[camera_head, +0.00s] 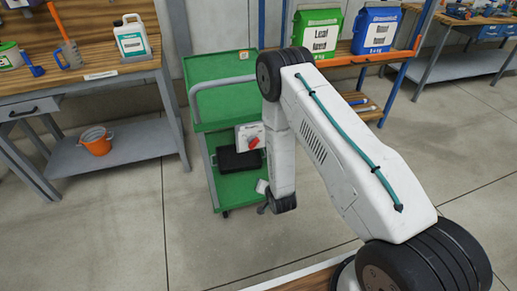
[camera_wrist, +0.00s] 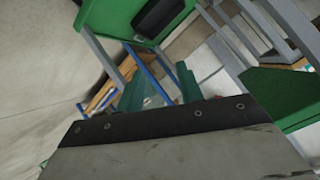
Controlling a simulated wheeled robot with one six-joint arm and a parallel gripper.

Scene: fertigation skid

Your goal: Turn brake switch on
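The brake switch (camera_head: 253,141) is a red rotary knob on a small pale grey box. In the head view it sits on the green cart, just left of my arm. The angle of the knob is too small to read. My gripper (camera_wrist: 159,88) shows in the wrist view as two teal fingers standing apart, with nothing held between them. In the head view the end of my arm hangs low in front of the cart, below the switch and apart from it. I cannot make out the switch clearly in the wrist view.
The green cart (camera_head: 222,68) has a grey handle and a black case (camera_head: 239,160) on its lower shelf. A workbench (camera_head: 90,83) stands left, with an orange bucket (camera_head: 96,141) on its lower shelf. Green and blue containers stand on a rack behind. Open floor lies in front.

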